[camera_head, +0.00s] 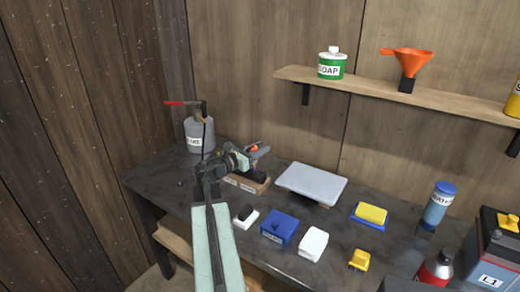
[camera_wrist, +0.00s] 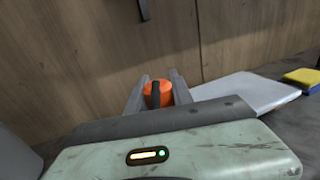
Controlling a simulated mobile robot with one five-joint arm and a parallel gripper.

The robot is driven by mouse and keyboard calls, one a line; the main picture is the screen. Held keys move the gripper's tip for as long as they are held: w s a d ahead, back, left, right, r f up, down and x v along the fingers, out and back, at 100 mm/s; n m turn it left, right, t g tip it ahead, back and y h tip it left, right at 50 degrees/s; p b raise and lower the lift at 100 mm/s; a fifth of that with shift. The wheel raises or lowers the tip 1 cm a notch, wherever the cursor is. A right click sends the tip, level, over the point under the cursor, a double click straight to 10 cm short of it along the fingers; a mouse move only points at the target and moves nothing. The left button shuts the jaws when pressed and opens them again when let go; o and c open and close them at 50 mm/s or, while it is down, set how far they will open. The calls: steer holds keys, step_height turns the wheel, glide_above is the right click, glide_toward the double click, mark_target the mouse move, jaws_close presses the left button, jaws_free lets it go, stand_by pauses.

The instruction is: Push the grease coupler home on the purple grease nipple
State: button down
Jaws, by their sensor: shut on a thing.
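My gripper (camera_head: 248,155) is over the left part of the bench, in front of the wall. In the wrist view its two grey fingers (camera_wrist: 160,82) are shut on an orange piece with a dark strip down its middle, which I take as the grease coupler (camera_wrist: 151,99). Orange also shows at the fingertips in the head view. A dark fitting on a wooden block (camera_head: 247,184) is just below the gripper. I cannot make out the purple grease nipple clearly, and cannot tell whether the coupler touches it.
A grey labelled can (camera_head: 197,143) with a red lever stands left. A pale flat panel (camera_head: 311,184) lies right of the block. A blue box (camera_head: 279,228), white block (camera_head: 313,243) and yellow sponge (camera_head: 372,213) are nearer. A shelf (camera_head: 440,97) runs above on the right.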

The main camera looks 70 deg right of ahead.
steer(key=shift+f+b, duration=1.3)
steer(key=shift+f, duration=0.05)
steer(key=c, duration=1)
jaws_free()
steer(key=shift+c, duration=0.2)
steer(key=v, duration=0.7)
steer(key=shift+a, duration=0.35)
steer(key=shift+w+r, duration=0.1)
